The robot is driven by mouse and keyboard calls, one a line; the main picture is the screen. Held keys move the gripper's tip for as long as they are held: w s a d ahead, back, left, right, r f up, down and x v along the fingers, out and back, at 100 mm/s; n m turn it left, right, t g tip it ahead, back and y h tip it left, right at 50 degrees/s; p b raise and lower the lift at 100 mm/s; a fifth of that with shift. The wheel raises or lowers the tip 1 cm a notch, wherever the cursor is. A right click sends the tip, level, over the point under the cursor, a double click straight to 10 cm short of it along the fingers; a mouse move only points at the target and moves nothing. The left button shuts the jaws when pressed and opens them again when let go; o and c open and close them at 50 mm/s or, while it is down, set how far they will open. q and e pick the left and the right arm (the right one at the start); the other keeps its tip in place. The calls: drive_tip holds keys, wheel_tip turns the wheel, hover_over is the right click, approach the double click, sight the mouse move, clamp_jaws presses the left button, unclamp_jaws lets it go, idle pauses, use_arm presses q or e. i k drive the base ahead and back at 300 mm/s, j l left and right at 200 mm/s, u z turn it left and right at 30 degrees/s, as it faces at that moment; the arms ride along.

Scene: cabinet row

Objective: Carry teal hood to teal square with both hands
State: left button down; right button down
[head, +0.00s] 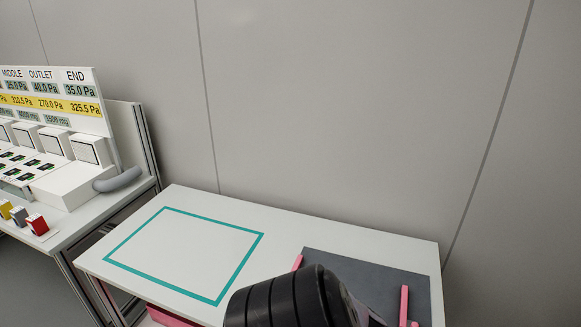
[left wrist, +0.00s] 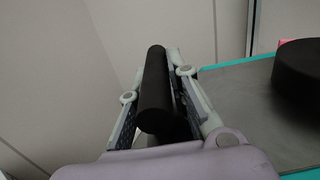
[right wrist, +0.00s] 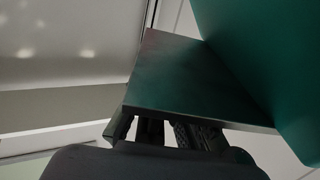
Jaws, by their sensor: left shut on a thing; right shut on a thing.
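The teal square (head: 175,253) is an outline on the white table in the head view, and its inside is empty. The teal hood (right wrist: 265,60) shows in the right wrist view as large teal panels close to the camera. My right gripper (right wrist: 165,130) is shut at its lower edge; the exact grip is dark and partly hidden. In the left wrist view my left gripper (left wrist: 158,88) is shut on a black handle bar (left wrist: 155,65). Beside it is a grey panel with teal edges (left wrist: 235,62), which looks like part of the hood. Neither gripper shows in the head view.
A dark grey mat (head: 375,275) with pink markers (head: 404,302) lies on the right of the white table (head: 330,240). A bench with a gauge panel (head: 50,90) and small blocks stands left. A wall rises behind. A black disc (left wrist: 298,75) sits on the grey panel.

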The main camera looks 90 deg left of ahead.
sight(184, 246)
drive_tip(key=u, duration=2.7)
drive_tip(key=i+j+u, duration=0.15)
drive_tip(key=u, duration=0.35)
drive_tip(key=i+u, duration=0.3)
drive_tip(key=u, duration=0.15)
drive_tip(key=i+l, duration=0.1)
drive_tip(key=i, duration=0.65)
